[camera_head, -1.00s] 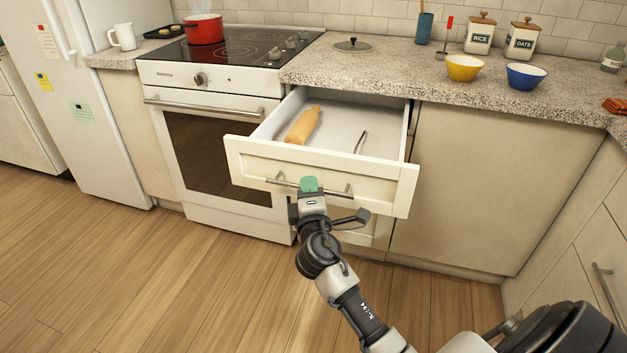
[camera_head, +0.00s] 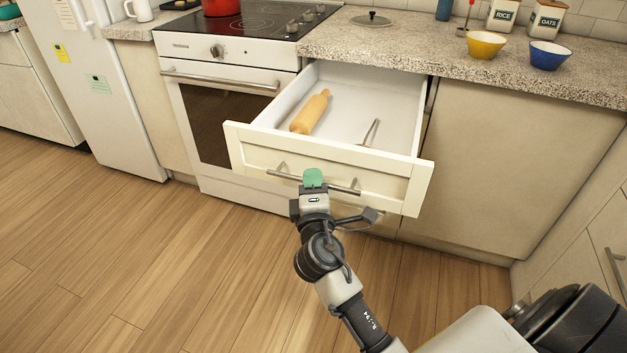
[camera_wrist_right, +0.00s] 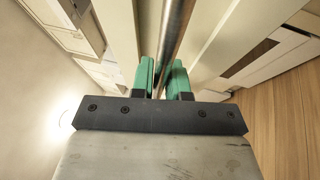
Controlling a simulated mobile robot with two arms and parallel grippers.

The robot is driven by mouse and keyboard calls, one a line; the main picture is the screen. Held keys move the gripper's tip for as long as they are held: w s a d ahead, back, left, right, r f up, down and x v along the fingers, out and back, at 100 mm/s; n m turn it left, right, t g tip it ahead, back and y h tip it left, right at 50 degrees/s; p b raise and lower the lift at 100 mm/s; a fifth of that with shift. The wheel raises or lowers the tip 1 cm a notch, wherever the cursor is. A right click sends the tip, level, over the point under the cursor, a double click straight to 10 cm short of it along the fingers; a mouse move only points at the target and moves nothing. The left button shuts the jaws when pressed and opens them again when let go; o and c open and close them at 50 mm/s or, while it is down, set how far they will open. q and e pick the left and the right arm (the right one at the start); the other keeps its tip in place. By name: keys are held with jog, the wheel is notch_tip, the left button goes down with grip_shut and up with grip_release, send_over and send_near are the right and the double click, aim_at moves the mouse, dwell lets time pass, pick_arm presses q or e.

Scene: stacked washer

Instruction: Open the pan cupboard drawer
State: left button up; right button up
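The white drawer (camera_head: 330,172) below the counter, right of the oven, stands pulled well out. A rolling pin (camera_head: 311,112) and a thin metal utensil (camera_head: 371,132) lie inside it. A metal bar handle (camera_head: 340,187) runs across its front. My right gripper (camera_head: 314,178) is at this handle. In the right wrist view, the handle bar (camera_wrist_right: 173,38) passes between the green fingertips (camera_wrist_right: 163,76), which close around it. The fingers partly hide the bar. My left gripper is not in view.
The oven (camera_head: 220,110) with its hob stands left of the drawer, and a closed cabinet panel (camera_head: 510,165) is on the right. Bowls and jars stand on the speckled counter (camera_head: 400,52). The wooden floor (camera_head: 190,270) in front is clear.

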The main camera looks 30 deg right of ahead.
jog(key=o, duration=0.3)
jog(key=shift+o, duration=0.2)
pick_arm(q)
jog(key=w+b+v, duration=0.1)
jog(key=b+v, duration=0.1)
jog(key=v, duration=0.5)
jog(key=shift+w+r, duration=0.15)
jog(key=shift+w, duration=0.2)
pick_arm(e)
jog(key=v, duration=1)
jog(key=shift+s+f, duration=0.15)
jog(key=shift+s, duration=0.2)
jog(key=shift+a, duration=0.15)
